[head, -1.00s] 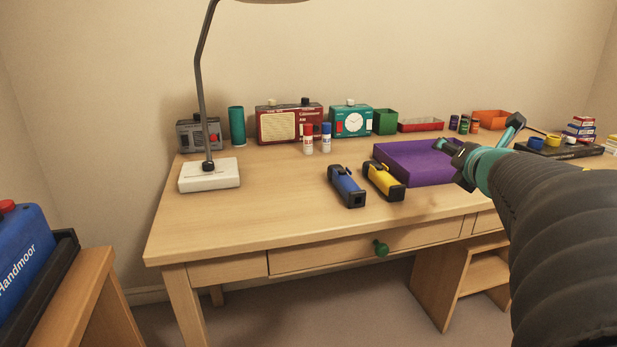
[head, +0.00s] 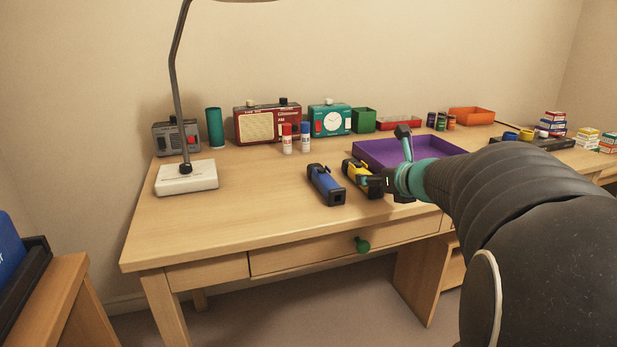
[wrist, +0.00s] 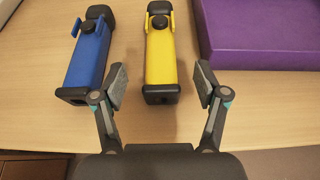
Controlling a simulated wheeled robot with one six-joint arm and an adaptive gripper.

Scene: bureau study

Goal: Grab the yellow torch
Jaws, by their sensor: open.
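The yellow torch (wrist: 160,58) lies on the desk in the wrist view, its near black end between and just ahead of my open fingers. It also shows in the head view (head: 351,170), partly hidden behind my gripper. My gripper (wrist: 160,92) is open, with one finger on each side of the torch's near end and nothing held. In the head view my gripper (head: 382,170) is over the desk at the torch's right side. I cannot tell whether the fingers touch the desk.
A blue torch (head: 326,186) lies just left of the yellow one. A purple tray (head: 440,148) stands close on the right. The desk's front left is clear.

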